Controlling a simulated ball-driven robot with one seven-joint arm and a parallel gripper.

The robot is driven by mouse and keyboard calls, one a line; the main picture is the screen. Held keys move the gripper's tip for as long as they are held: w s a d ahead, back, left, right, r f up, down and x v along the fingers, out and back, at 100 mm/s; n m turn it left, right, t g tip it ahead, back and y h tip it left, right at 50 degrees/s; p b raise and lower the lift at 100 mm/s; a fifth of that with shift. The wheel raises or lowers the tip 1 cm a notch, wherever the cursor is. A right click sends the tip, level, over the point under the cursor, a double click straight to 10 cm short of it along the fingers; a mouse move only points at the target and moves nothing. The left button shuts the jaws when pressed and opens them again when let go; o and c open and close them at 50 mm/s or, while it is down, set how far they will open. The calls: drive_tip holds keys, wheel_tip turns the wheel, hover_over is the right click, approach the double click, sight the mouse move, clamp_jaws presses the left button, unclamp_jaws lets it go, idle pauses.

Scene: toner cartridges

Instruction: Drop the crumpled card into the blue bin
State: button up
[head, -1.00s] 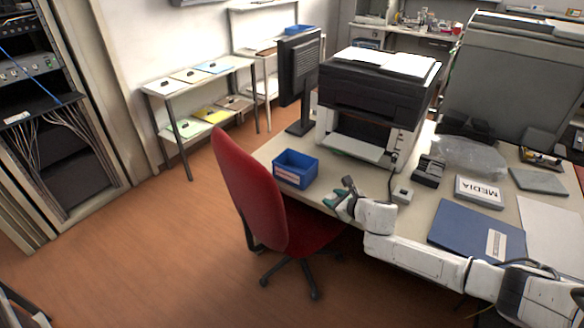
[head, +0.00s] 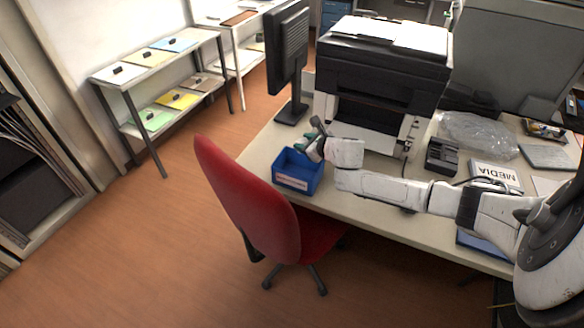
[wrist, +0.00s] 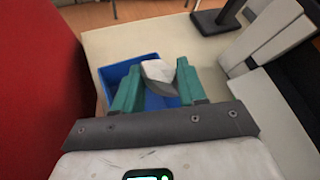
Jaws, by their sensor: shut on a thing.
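The blue bin (head: 299,171) stands on the near left corner of the desk, in front of the printer, and has a pale label on its front. In the wrist view the bin (wrist: 112,76) lies below and beyond the fingers. My gripper (wrist: 153,82) has green fingers shut on the crumpled card (wrist: 158,70), a small white and grey piece. The card appears over the bin's opening. In the head view my gripper (head: 314,148) is above the bin's right side. The card cannot be made out clearly there.
A red chair (head: 245,200) stands close against the desk on the left. A printer (head: 380,85) and a monitor (head: 287,55) stand behind the bin. The desk (head: 262,150) is bare just left of the bin.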

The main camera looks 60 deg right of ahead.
drive_tip(key=shift+f+b, duration=1.6)
drive_tip(key=shift+f, duration=1.2)
drive_tip(key=o, duration=1.2)
drive_tip(key=shift+c, duration=0.2)
drive_tip(key=v, duration=1.1)
drive_tip(key=shift+w, duration=0.1)
